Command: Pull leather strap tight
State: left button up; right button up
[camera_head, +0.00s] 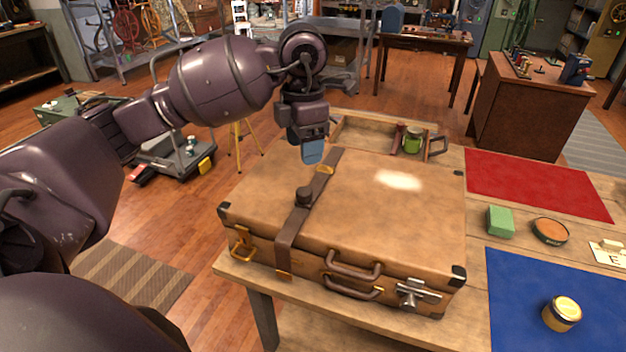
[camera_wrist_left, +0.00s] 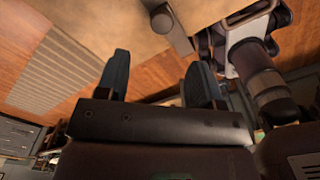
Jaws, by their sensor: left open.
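A tan leather suitcase (camera_head: 385,210) with dark corner caps lies closed on the wooden table. A brown leather strap (camera_head: 294,228) runs across its left part from back to front, with a brass buckle near the back and a dark round knob (camera_head: 303,197) on it. My left gripper (camera_head: 313,158) is above the back edge of the suitcase, near the strap's back end, pointing down. In the left wrist view its two dark fingers (camera_wrist_left: 158,82) stand apart with nothing visible between them. I cannot tell in the head view whether the fingers touch the strap. My right gripper is not in view.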

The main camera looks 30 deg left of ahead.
aim_at(304, 191)
pick_arm(q)
jog(key=f, duration=1)
jog(key=shift+s+f+b, duration=0.15)
jog(key=shift+s+b, duration=0.1)
jog(key=shift+b, duration=0.1)
